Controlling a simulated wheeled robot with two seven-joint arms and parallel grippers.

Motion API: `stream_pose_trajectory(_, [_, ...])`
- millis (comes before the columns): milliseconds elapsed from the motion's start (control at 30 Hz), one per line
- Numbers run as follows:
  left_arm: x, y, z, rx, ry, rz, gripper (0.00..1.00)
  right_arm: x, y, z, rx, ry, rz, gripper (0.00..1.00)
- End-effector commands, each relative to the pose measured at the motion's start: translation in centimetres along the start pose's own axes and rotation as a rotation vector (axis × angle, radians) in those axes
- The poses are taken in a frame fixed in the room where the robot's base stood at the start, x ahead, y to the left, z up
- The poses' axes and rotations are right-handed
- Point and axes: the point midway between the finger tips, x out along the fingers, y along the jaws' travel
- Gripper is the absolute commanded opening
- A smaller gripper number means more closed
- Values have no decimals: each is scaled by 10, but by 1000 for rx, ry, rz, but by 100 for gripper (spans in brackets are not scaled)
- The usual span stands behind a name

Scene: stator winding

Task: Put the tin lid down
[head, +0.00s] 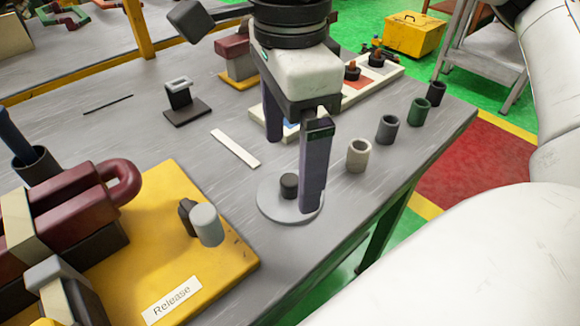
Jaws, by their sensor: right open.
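The tin lid (272,205) is a light grey disc with a dark knob (289,186) on top. It lies flat on the grey table near its front edge. My right gripper (292,175) is open above and behind the lid, its fingers pointing down. The near finger stands in front of the lid's right part and hides some of it; I cannot tell whether it touches. The far finger is further back, near a white tray. Nothing shows between the fingers. My left gripper is not in view.
Several small cups, the nearest cream (358,155), line the table's right side. A yellow plate (235,265) with a maroon clamp (75,205) and a grey cylinder (206,225) is at left. A white strip (235,148) lies behind the lid. The white tray (392,75) holds parts.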

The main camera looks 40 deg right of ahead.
Motion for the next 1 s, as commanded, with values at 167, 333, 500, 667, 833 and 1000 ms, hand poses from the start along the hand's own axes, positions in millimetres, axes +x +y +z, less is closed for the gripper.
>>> stream_pose_trajectory(167, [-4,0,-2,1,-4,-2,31,-41,0,1,-2,-1,-2,92])
stream_pose_trajectory(333, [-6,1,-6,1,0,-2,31,-64,0,0,-2,0,0,92])
stream_pose_trajectory(500, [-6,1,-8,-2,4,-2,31,-72,0,0,-2,1,0,92])
stream_pose_trajectory(667, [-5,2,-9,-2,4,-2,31,-73,0,0,-2,1,0,92])
stream_pose_trajectory(833, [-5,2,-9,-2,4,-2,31,-72,0,0,-2,1,0,92])
stream_pose_trajectory(1000, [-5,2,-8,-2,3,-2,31,-72,0,0,-2,1,0,92])
